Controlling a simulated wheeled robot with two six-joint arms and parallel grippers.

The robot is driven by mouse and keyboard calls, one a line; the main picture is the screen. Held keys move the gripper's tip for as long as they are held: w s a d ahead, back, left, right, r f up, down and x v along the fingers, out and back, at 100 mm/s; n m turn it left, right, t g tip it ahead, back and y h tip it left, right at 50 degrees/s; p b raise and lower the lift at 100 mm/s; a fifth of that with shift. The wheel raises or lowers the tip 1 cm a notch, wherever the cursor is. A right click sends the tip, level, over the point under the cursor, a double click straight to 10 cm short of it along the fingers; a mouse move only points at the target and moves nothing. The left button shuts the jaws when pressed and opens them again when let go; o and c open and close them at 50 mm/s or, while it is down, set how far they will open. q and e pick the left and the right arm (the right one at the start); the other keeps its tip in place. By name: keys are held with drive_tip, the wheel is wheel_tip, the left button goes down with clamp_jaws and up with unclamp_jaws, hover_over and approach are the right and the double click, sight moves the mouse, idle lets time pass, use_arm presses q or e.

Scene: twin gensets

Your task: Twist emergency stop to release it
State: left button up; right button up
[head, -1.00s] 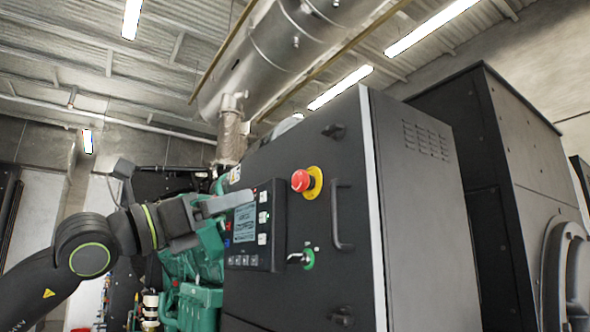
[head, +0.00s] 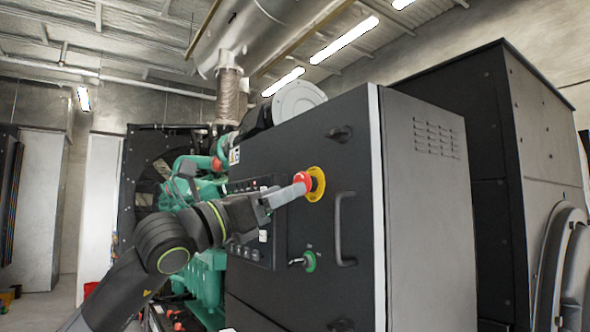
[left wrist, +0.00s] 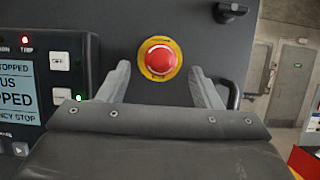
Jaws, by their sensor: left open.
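The emergency stop is a red mushroom button (left wrist: 160,58) on a yellow collar (left wrist: 149,76), mounted on the dark cabinet front. In the head view the red button (head: 303,180) is partly covered by my left gripper (head: 290,192). In the left wrist view my left gripper (left wrist: 160,82) is open, one finger on each side below the button. The button sits centred between the fingers, near their tips. I cannot tell whether the fingers touch it. My right gripper is not in view.
A control panel (left wrist: 45,85) with a lit screen and a red trip light is left of the button. A vertical door handle (head: 340,228) is close at right. A black latch (left wrist: 230,12) is up right.

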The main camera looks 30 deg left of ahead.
use_arm(q)
drive_tip(key=p+x, duration=0.2)
drive_tip(key=x, duration=0.1)
drive_tip(key=shift+w+d+r, duration=0.2)
drive_tip(key=shift+w, duration=0.1)
drive_tip(key=shift+c, duration=0.8)
drive_tip(key=c, duration=0.8)
